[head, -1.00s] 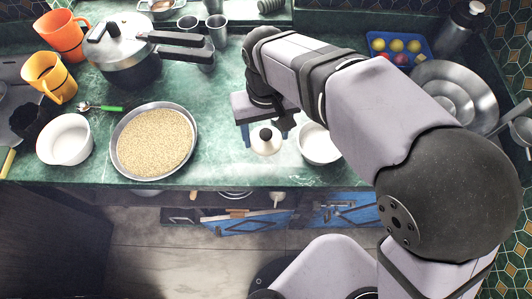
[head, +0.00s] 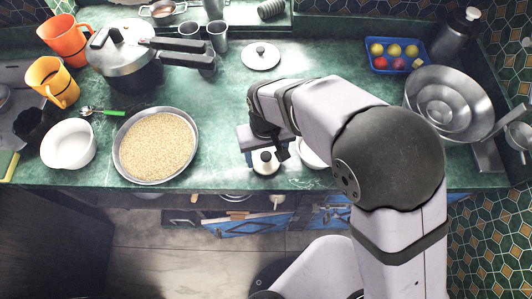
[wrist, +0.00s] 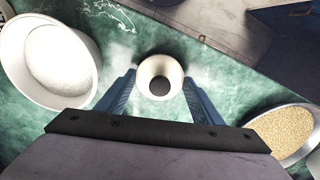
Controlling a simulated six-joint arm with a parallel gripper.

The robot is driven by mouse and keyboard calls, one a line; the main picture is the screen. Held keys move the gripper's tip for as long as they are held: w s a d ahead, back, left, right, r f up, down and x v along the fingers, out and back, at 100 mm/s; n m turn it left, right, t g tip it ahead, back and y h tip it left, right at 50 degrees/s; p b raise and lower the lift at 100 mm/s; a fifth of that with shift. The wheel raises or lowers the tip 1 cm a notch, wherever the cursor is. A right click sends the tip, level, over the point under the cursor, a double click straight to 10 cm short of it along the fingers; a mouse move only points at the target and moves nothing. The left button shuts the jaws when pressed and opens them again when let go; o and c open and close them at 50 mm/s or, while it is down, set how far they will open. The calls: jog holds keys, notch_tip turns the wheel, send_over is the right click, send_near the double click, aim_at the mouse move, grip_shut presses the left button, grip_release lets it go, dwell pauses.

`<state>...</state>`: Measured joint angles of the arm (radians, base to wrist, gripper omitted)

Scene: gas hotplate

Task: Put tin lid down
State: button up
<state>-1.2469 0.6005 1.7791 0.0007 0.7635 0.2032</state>
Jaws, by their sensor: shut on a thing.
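The tin lid (head: 265,168) is a small cream, rounded piece with a dark knob on top. It is near the front edge of the green counter in the head view. In the wrist view the lid (wrist: 152,72) sits between the blue fingers of my gripper (wrist: 159,88), knob toward the camera. My gripper (head: 264,156) is shut on it, over the counter between the grain pan and a white bowl. Whether its underside touches the counter is hidden. No separate tin body is visible under it.
A white bowl (wrist: 62,62) with white contents stands close beside my gripper, mostly hidden by my arm in the head view. A pan of grain (head: 156,146) is to the left. Another lid (head: 261,57) lies behind, with free counter around it. A blue tray (head: 380,69) is back right.

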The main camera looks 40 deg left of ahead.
aim_at(266, 156)
jog(key=shift+f, duration=0.25)
jog(key=o, duration=1)
jog(key=shift+r, duration=0.1)
notch_tip(266, 156, up, 12)
jog(key=shift+r+b, duration=0.1)
jog(key=shift+b, duration=0.7)
